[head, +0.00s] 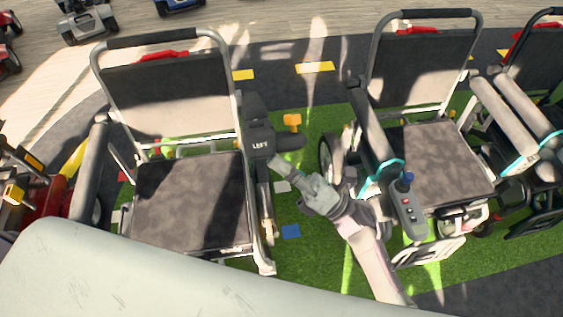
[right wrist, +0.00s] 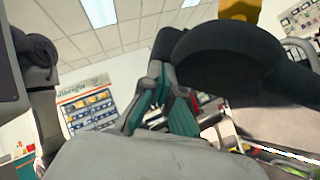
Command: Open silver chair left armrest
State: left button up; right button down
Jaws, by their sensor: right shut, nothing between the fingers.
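The silver-framed wheelchair (head: 190,205) stands left of centre in the head view, with a dark seat and backrest. Its armrest marked "LEFT" (head: 261,146) is on the chair's right side in the picture; a black rounded part sticks out from it to the right. My right gripper (head: 277,161) is shut and empty, its tips close below the armrest. In the right wrist view, the gripper (right wrist: 165,82) with teal pads is just under the large black armrest (right wrist: 228,55). I cannot tell whether they touch. My left gripper is not in view.
A second wheelchair (head: 440,165) with a joystick (head: 407,205) stands close to the right of my right arm. A red scooter (head: 45,195) is at the left.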

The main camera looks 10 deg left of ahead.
jog(key=shift+r, duration=0.25)
jog(key=w+a+r+m+t+p, duration=0.1)
jog(key=w+r+p, duration=0.1)
jog(key=r+p, duration=0.1)
jog(key=w+r+m+t+h+p, duration=0.1)
jog(key=w+r+p, duration=0.1)
jog(key=r+p, duration=0.1)
jog(key=w+a+r+m+h+p, duration=0.1)
jog(key=w+r+p, duration=0.1)
jog(key=r+p, duration=0.1)
jog(key=shift+a+r+m+t, duration=0.3)
jog(key=shift+r+t, duration=0.1)
jog(key=shift+r, duration=0.45)
pick_arm(q)
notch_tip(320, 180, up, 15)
jog(key=p, duration=0.6)
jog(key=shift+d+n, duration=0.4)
pick_arm(e)
jog(key=w+a+r+m+h, duration=0.2)
jog(key=w+a+r, duration=0.3)
jog(key=w, duration=0.7)
jog(key=w+a+r+m+t+h, duration=0.1)
jog(key=w+a+r+m+h, duration=0.2)
jog(key=w+r, duration=0.6)
jog(key=shift+w+a+m, duration=1.05)
jog(key=shift+w+m, duration=0.05)
jog(key=shift+w, duration=0.35)
